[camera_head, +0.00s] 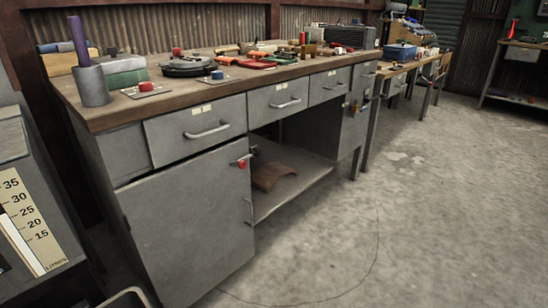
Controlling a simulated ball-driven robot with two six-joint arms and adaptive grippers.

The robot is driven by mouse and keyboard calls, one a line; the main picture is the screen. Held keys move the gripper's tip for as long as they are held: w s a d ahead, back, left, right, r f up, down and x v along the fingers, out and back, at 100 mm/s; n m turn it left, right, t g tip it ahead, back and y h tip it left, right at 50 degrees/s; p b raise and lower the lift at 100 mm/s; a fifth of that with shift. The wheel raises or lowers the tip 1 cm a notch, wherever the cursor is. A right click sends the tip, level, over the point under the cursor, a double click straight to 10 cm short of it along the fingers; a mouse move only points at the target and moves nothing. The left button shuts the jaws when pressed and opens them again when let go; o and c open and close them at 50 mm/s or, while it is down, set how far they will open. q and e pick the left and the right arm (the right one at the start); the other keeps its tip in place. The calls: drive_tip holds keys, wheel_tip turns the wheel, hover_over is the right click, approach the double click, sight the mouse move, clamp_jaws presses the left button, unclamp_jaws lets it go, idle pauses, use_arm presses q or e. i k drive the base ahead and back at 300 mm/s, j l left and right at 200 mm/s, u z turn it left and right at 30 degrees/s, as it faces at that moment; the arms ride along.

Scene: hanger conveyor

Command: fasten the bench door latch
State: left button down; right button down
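The grey bench door (190,228) fills the lower left front of the metal workbench, below a drawer. A small latch with a red knob (241,163) sits at the door's upper right corner, with a pale metal part beside it. Neither of my grippers is in view.
The wooden bench top (105,115) carries several tools and a grey cup (92,88). Right of the door is an open shelf (300,175) with a curved brown piece (272,176). A grey unit with a litre scale (30,225) stands at left. The concrete floor at right is clear.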

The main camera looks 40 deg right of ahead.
sight(241, 163)
drive_tip(key=z, duration=0.9)
